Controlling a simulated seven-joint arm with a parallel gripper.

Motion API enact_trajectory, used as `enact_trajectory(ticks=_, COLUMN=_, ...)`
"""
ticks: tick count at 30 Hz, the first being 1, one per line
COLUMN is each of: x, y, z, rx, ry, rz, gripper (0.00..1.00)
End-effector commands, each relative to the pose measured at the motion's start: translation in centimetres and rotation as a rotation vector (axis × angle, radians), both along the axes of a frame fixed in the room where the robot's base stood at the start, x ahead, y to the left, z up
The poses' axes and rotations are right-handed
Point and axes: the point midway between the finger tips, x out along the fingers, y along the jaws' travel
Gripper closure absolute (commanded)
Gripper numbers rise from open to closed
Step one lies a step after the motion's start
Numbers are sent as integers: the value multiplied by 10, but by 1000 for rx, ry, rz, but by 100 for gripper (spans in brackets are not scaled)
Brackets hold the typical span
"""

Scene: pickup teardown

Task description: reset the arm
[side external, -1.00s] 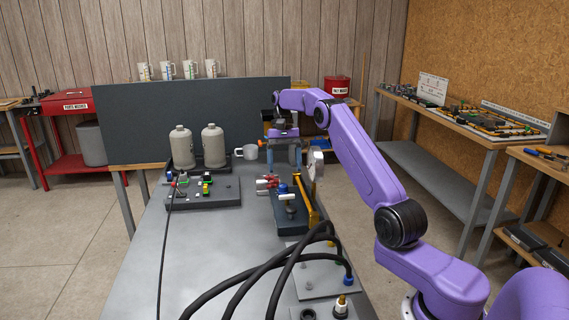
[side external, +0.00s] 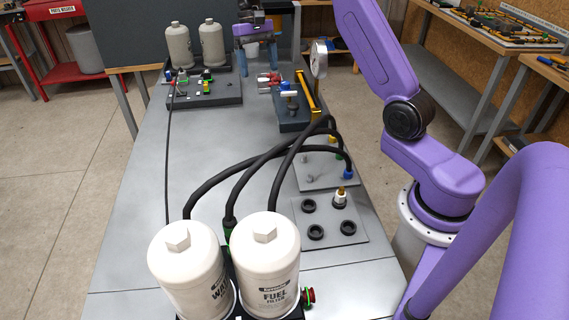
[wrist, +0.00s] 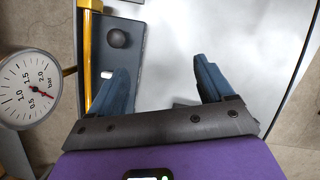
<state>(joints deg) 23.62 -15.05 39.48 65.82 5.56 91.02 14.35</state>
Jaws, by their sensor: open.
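My gripper (side external: 256,66) is at the far end of the table in the side view, left of a round pressure gauge (side external: 320,58). It hangs near a dark block with a yellow bar (side external: 310,96). In the wrist view my gripper (wrist: 163,85) has its two blue fingers wide apart, with nothing between them. The gauge (wrist: 26,90) shows at the left there, beside the yellow bar (wrist: 88,45) and a dark plate with a round black knob (wrist: 117,38). My purple arm reaches in from the right.
Two large white filters (side external: 265,265) stand at the near edge. Black hoses (side external: 232,175) arch to a plate with fittings (side external: 325,172). Two pale canisters (side external: 211,43) and a block with coloured connectors (side external: 205,92) sit at far left. The grey table's left middle is mostly clear.

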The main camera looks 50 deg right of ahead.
Motion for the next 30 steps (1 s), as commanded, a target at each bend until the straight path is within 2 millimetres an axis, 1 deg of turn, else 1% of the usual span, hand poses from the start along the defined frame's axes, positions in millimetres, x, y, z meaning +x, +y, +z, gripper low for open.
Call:
enact_trajectory(ticks=1, x=-7, y=19, z=5, rx=-3, ry=-13, rz=61, gripper=19)
enact_trajectory(ticks=3, x=-18, y=42, z=9, rx=-6, ry=-31, rz=136, gripper=19)
enact_trajectory(ticks=5, x=-28, y=60, z=12, rx=-8, ry=-46, rz=201, gripper=19)
enact_trajectory(ticks=6, x=-36, y=73, z=14, rx=-9, ry=-56, rz=246, gripper=19)
enact_trajectory(ticks=9, x=-59, y=100, z=17, rx=-11, ry=-82, rz=355, gripper=19)
enact_trajectory(ticks=11, x=-74, y=115, z=19, rx=-11, ry=-99, rz=422, gripper=19)
enact_trajectory(ticks=15, x=-115, y=143, z=21, rx=-8, ry=-134, rz=576, gripper=19)
enact_trajectory(ticks=17, x=-133, y=154, z=21, rx=-5, ry=-150, rz=646, gripper=19)
enact_trajectory(ticks=18, x=-146, y=159, z=21, rx=-2, ry=-161, rz=688, gripper=19)
enact_trajectory(ticks=22, x=-189, y=173, z=18, rx=8, ry=-197, rz=835, gripper=19)
enact_trajectory(ticks=26, x=-233, y=179, z=14, rx=21, ry=-232, rz=982, gripper=19)
enact_trajectory(ticks=27, x=-247, y=180, z=12, rx=26, ry=-242, rz=1028, gripper=19)
enact_trajectory(ticks=29, x=-267, y=179, z=8, rx=34, ry=-258, rz=1094, gripper=19)
enact_trajectory(ticks=30, x=-280, y=178, z=6, rx=41, ry=-268, rz=1140, gripper=19)
